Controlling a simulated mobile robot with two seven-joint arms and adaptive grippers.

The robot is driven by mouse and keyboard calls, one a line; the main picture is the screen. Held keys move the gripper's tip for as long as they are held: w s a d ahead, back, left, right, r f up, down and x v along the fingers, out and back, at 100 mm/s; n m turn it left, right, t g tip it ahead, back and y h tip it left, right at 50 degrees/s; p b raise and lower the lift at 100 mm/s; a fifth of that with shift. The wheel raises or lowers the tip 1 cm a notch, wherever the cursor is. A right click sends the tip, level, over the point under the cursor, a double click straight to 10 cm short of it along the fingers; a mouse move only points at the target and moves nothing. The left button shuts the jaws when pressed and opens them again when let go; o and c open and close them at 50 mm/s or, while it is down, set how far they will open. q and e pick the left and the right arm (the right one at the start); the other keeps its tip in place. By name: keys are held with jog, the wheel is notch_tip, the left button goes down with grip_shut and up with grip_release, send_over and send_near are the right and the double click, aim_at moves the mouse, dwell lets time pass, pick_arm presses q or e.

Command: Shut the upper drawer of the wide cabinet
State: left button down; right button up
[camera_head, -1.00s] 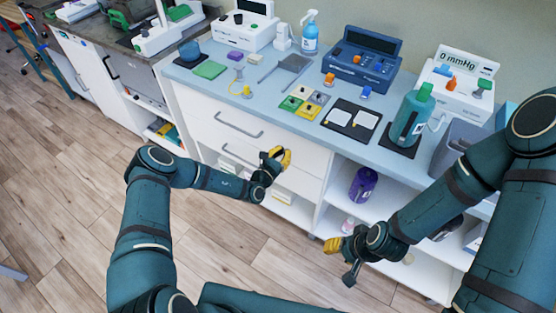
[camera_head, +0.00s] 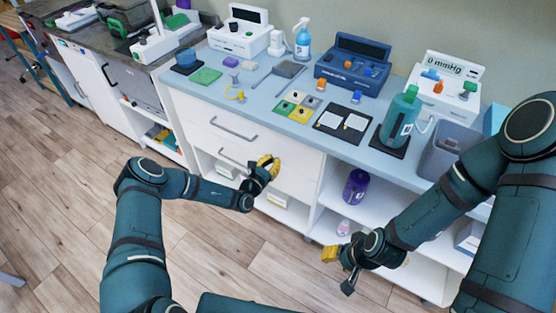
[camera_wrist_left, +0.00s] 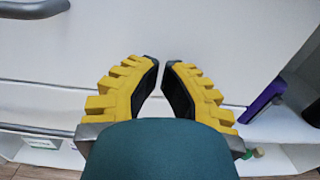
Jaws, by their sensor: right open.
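The wide cabinet (camera_head: 295,140) stands under the pale blue counter. Its upper drawer (camera_head: 190,110) has a white front with a grey bar handle (camera_head: 233,130). I cannot tell how far out, if at all, that drawer stands. A lower bar handle (camera_head: 236,158) shows beneath it. My left gripper (camera_head: 268,166) is in front of the white drawer fronts, right of the handles. In the left wrist view its yellow fingers (camera_wrist_left: 161,70) have close tips, nothing visible between them, and white panel beyond. Contact is unclear. My right gripper (camera_head: 338,266) is open and empty, before the open shelves.
A purple bottle (camera_head: 355,186) stands on the open shelf right of the drawers. The counter (camera_head: 262,95) holds a blue device (camera_head: 350,68), a teal bottle (camera_head: 398,118) and small items. Wooden floor (camera_head: 60,190) lies free at the left.

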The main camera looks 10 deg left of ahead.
pick_arm(q)
jog(key=p+v, duration=0.2)
jog(key=v, duration=0.8)
jog(key=s+d+r+m+g+h, duration=0.2)
jog(key=s+d+m+g+h, duration=0.5)
jog(key=s+d+m+g, duration=1)
jog(key=s+a+m+g+y, duration=0.2)
jog(key=s+a+m+y, duration=0.5)
jog(key=s, duration=0.2)
jog(key=w+r+m+t, duration=0.1)
jog(key=m, duration=0.1)
jog(key=a+r+m+t+y, duration=0.1)
jog(key=m, duration=0.1)
jog(key=w+r+m+t+y, duration=0.1)
jog(key=r+m, duration=0.1)
jog(key=shift+w+a+t, duration=0.3)
jog(key=shift+a, duration=0.05)
